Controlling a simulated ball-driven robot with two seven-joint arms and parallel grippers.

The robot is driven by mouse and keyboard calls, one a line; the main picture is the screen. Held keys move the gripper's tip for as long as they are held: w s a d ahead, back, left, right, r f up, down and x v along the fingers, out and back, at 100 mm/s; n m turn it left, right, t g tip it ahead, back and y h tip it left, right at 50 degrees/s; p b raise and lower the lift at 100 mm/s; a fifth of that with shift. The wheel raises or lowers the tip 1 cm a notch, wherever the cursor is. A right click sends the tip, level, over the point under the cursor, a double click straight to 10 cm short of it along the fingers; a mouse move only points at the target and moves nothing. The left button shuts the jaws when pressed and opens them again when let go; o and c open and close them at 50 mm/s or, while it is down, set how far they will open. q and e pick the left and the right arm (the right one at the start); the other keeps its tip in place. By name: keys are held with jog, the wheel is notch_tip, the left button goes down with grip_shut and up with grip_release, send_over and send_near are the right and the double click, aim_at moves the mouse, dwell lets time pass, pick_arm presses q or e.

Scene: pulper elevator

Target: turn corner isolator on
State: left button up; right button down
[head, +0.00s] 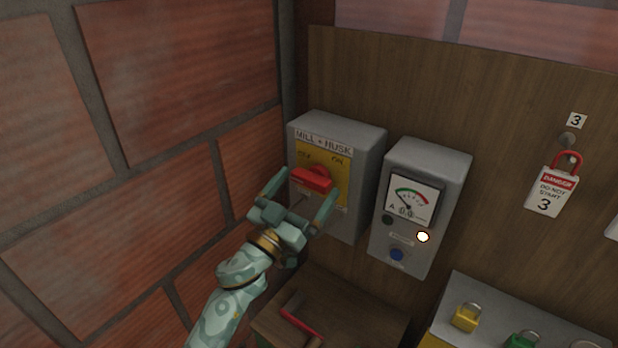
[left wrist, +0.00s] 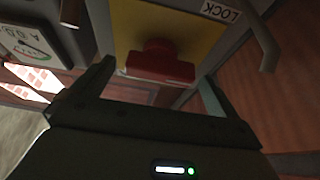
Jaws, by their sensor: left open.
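The corner isolator is a grey box (head: 365,150) labelled "MILL + HUSK", mounted in the corner on the wooden board. Its yellow plate (head: 341,190) has a word at upper left, too blurred to be sure of, and what looks like "ON" at upper right. The red rotary handle (head: 312,179) lies roughly crosswise on the plate. My left gripper (head: 298,196) is open just in front of the isolator, its fingers apart on either side below the handle. In the left wrist view the red handle (left wrist: 160,63) shows beyond and between the open fingers (left wrist: 150,88), with no clear contact. My right gripper is out of view.
A grey meter box (head: 433,170) with a dial, lit lamp and blue button stands close to the right. A brick wall (head: 170,80) is close on the left. Below are a wooden box (head: 365,312) with a red-handled item and a ledge with padlocks (head: 466,317). A danger tag (head: 551,192) hangs right.

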pick_arm(q)
jog(key=shift+x, duration=1.1)
jog(key=shift+w+d, duration=0.1)
jog(key=shift+w, duration=0.15)
jog(key=shift+s, duration=0.1)
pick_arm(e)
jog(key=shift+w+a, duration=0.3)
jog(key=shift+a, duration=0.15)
pick_arm(q)
jog(key=shift+c, duration=0.4)
jog(key=c, duration=0.9)
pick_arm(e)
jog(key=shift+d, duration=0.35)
